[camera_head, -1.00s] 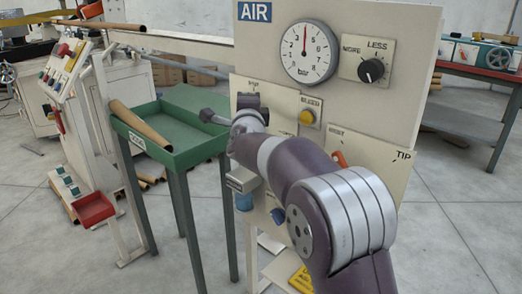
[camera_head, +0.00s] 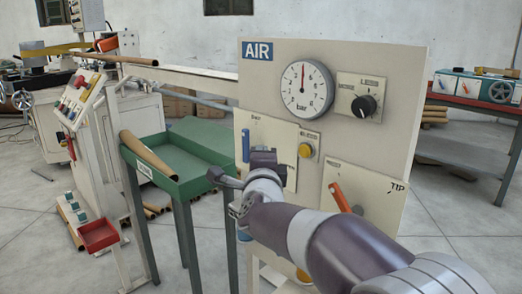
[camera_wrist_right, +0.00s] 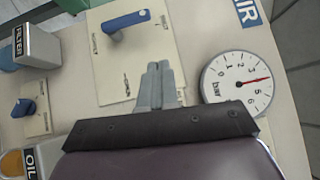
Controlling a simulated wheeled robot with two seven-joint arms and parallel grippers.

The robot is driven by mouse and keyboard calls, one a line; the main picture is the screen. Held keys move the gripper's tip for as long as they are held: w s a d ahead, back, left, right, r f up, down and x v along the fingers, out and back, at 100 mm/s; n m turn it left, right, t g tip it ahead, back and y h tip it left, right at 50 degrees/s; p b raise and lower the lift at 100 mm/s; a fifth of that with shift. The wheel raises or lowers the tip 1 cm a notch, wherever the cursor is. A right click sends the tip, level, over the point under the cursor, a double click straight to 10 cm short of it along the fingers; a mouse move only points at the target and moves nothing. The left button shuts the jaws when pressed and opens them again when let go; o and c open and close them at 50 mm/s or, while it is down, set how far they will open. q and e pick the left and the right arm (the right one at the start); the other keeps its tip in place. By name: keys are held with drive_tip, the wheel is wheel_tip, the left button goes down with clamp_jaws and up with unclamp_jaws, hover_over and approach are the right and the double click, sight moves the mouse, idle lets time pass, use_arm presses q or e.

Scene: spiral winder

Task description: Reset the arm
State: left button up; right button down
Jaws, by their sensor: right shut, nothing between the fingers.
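My right arm reaches in from the lower right in the head view. Its gripper (camera_head: 222,178) is in front of the lower left part of the AIR panel. In the right wrist view the gripper's fingers (camera_wrist_right: 158,85) are together with nothing between them. They point toward a cream plate (camera_wrist_right: 115,75) that carries a blue lever (camera_wrist_right: 127,22). The fingers are apart from the lever. The blue lever also shows in the head view (camera_head: 245,145), upright above my gripper. My left gripper is not in view.
The AIR panel (camera_head: 400,60) holds a gauge (camera_head: 307,88), a black knob (camera_head: 364,105), a yellow button (camera_head: 305,150) and an orange lever (camera_head: 340,197). A green tray table (camera_head: 205,150) with a cardboard tube (camera_head: 147,157) stands left of it. A FILTER block (camera_wrist_right: 35,45) shows in the wrist view.

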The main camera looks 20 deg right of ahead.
idle(0.4)
drive_tip(key=s+a+f+n+g+y, duration=0.3)
drive_tip(key=a+f+n+y, duration=0.1)
drive_tip(key=f+n, duration=0.5)
drive_tip(key=s+a+f+n+g+y, duration=0.35)
drive_tip(key=f+n, duration=0.25)
drive_tip(key=f, duration=0.4)
drive_tip(key=s+f+n+g, duration=0.95)
drive_tip(key=s+f, duration=0.55)
drive_tip(key=s, duration=0.4)
wheel_tip(320, 180, up, 35)
drive_tip(key=m+p, duration=0.1)
drive_tip(key=p, duration=3.3)
drive_tip(key=shift+w+f+p, duration=0.15)
drive_tip(key=shift+w+p, duration=0.2)
drive_tip(key=shift+p, duration=0.05)
drive_tip(key=shift+h, duration=0.25)
